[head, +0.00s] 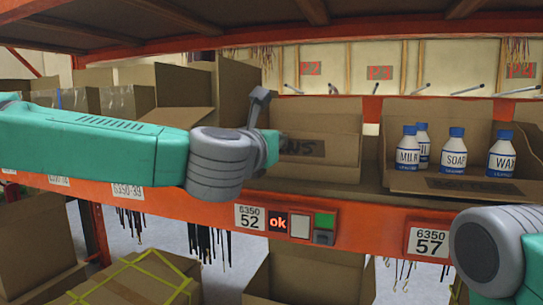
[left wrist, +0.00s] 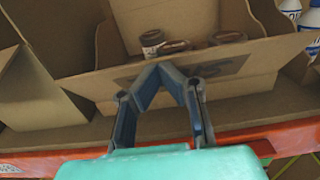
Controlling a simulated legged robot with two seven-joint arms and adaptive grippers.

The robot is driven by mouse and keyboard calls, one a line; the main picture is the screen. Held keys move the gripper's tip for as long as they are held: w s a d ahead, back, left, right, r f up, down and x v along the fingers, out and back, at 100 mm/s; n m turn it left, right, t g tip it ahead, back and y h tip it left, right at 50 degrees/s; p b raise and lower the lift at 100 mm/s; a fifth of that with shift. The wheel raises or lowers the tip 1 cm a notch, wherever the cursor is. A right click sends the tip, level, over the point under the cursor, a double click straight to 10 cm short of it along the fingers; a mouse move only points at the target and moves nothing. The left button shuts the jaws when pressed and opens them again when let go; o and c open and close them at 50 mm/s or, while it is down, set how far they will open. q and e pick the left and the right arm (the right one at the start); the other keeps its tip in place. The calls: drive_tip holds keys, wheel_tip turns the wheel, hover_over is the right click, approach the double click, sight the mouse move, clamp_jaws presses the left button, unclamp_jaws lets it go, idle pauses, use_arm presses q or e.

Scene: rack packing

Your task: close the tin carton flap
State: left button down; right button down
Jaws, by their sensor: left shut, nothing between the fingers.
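The tin carton (head: 322,125) stands on the shelf in the middle of the head view, its lettered front panel partly covered by my left arm. In the left wrist view several tins (left wrist: 152,42) show inside it behind the lettered front flap (left wrist: 245,65), which leans outward, so the carton is open. My left gripper (head: 262,94) is at the carton's left front side. In the left wrist view its fingertips (left wrist: 163,68) meet in a point in front of the flap, with nothing between them. I cannot tell whether they touch it. My right gripper is out of view; only part of that arm shows.
An open carton (head: 455,110) of white bottles with blue caps (head: 457,150) stands to the right. Other cardboard boxes (head: 125,100) fill the shelf to the left. The orange shelf beam (head: 375,226) runs along the front, with a small panel reading "ok" (head: 278,223).

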sight(281, 149)
use_arm(q)
drive_tip(key=shift+w+d+r+p, duration=0.2)
drive_tip(key=shift+w+r, duration=0.3)
drive_tip(key=shift+w+d+r+p, duration=0.2)
drive_tip(key=shift+w+r, duration=0.55)
drive_tip(key=shift+w+d+g+y+p, duration=0.15)
drive_tip(key=shift+w+g+y+p, duration=0.2)
drive_tip(key=shift+g+p, duration=0.35)
drive_tip(key=shift+w+d, duration=0.25)
drive_tip(key=shift+w, duration=0.25)
drive_tip(key=shift+r, duration=0.1)
